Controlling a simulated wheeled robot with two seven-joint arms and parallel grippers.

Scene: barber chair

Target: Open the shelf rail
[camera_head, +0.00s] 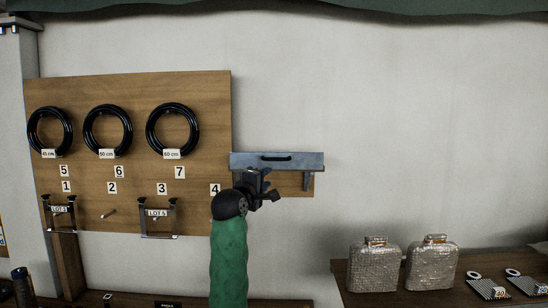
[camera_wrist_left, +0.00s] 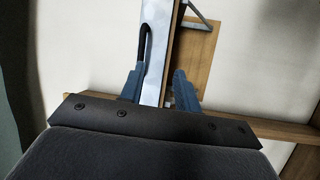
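The shelf rail is a grey wall-mounted shelf (camera_head: 305,162) with a dark bar handle (camera_head: 277,158) on its front, just right of the wooden board. My left gripper (camera_head: 262,176) is just below the shelf front, under the left part of the handle. In the left wrist view my left gripper (camera_wrist_left: 157,75) has its two blue-grey fingers apart. The grey shelf front (camera_wrist_left: 154,70) runs up between and beyond them, and the dark handle (camera_wrist_left: 146,45) lies beyond the left fingertip. I cannot tell whether the fingers touch the shelf. My right gripper is not in view.
A wooden board (camera_head: 135,90) with black coiled hoses (camera_head: 172,128) and numbered hooks is at left. A bracket (camera_head: 309,182) supports the shelf's right end. Two silver canisters (camera_head: 374,265) stand on a low wooden ledge at right. The wall right of the shelf is clear.

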